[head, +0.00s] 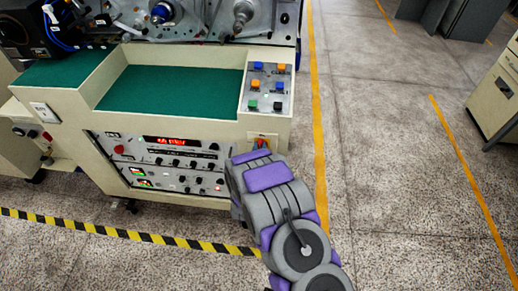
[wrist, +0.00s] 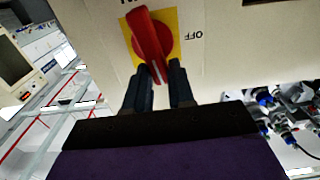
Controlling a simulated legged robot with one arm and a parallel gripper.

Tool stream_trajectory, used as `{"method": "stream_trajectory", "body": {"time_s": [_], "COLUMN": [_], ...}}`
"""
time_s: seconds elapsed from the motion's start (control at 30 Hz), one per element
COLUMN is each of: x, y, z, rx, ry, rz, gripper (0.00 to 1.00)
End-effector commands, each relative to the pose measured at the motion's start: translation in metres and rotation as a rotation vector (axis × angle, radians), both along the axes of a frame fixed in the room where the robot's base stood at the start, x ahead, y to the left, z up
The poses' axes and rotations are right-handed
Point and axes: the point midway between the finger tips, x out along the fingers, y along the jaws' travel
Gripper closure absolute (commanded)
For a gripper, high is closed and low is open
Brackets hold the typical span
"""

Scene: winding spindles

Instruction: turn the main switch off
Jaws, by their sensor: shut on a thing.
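The main switch is a red rotary handle (wrist: 148,35) on a yellow plate (wrist: 172,24), on the cream front of the machine. In the wrist view the handle runs nearly up and down, its upper end leaning left towards partly cut-off lettering at the top edge. The word OFF is to the right of the plate, upside down. My gripper (wrist: 162,72) is shut on the near end of the handle, a dark finger on either side. In the head view the switch plate (head: 264,136) shows just above my arm, and my fingers are hidden.
A control panel with a red display (head: 170,141) is left of my arm. A button panel (head: 267,88) is above the switch. The green-topped bench (head: 170,100) and spindles (head: 243,12) are behind. Open floor lies right of the yellow line (head: 318,130).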

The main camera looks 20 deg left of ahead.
Motion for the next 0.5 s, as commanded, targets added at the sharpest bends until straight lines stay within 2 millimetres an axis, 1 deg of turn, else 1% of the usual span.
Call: {"method": "stream_trajectory", "body": {"time_s": [0.07,0.37,0.5], "x": [-0.0010,-0.0022,-0.0024], "y": [0.0008,0.0013,0.0022], "z": [0.0002,0.0014,0.0029], "rx": [0.002,-0.007,-0.037], "ry": [0.001,-0.003,-0.011], "rz": [0.006,0.004,0.004], "gripper": [1.00,1.00,1.00]}}
